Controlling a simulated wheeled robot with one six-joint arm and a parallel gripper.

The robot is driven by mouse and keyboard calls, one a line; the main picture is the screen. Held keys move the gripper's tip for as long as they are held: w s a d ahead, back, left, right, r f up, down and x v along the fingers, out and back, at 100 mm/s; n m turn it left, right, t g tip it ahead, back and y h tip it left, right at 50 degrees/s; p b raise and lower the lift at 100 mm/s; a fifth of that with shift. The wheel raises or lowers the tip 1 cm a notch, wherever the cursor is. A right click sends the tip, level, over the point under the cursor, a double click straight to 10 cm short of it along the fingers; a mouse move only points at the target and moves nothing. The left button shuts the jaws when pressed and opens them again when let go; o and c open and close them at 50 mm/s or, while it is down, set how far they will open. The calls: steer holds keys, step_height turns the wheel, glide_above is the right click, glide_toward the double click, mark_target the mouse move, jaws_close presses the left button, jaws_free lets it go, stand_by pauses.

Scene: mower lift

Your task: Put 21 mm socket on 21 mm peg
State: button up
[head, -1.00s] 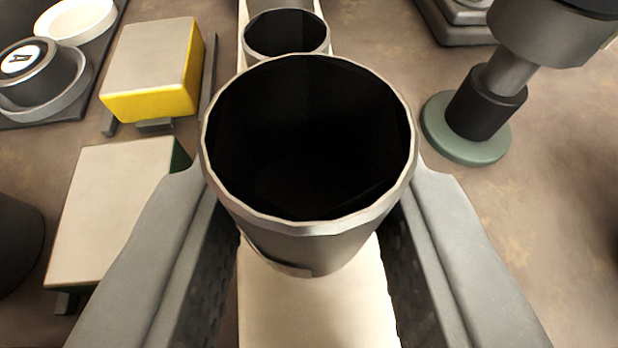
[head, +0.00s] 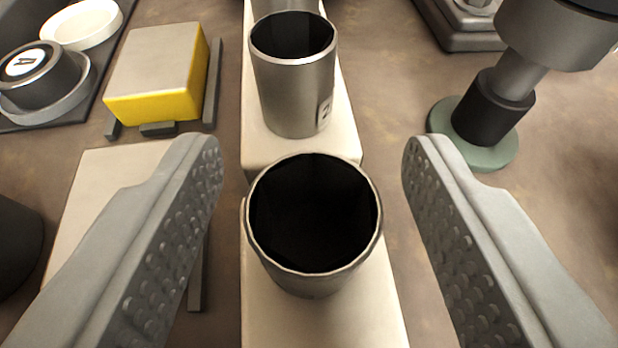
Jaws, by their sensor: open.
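A grey metal socket (head: 315,284) with a wide dark mouth stands upright on a cream rail (head: 330,325), between my fingers and apart from both. My gripper (head: 315,155) is open, its dimpled finger pads wide to either side of this socket. A second grey socket (head: 292,95) stands farther back on the cream rail, with a partly visible mark low on its right side. I cannot read a size on either socket. Any peg under the near socket is hidden.
A yellow block with a pale top (head: 155,75) sits at left, with a pale block (head: 105,195) nearer. A dark tray at upper left holds a lettered round part (head: 35,75) and a white dish (head: 82,22). At right, a dark tool stands on a green disc (head: 485,152).

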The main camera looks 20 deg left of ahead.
steer(key=shift+f, duration=0.6)
steer(key=shift+w+d+r, duration=0.1)
steer(key=shift+r, duration=0.35)
steer(key=v, duration=1.2)
steer(key=shift+r, duration=0.5)
steer(key=shift+r, duration=0.1)
steer(key=s+d+r+m+t+h, duration=0.1)
steer(key=s+d, duration=0.4)
steer(key=s, duration=0.8)
steer(key=s+d+r+m+t+h, duration=0.1)
steer(key=s+d+r+t, duration=0.1)
steer(key=s, duration=1.2)
steer(key=s+d+r+m+t+h, duration=0.1)
steer(key=s+d+r, duration=0.3)
steer(key=s, duration=0.9)
steer(key=d, duration=0.3)
steer(key=shift+s+d+h, duration=0.2)
steer(key=shift+d+h, duration=0.15)
steer(key=shift+h, duration=0.05)
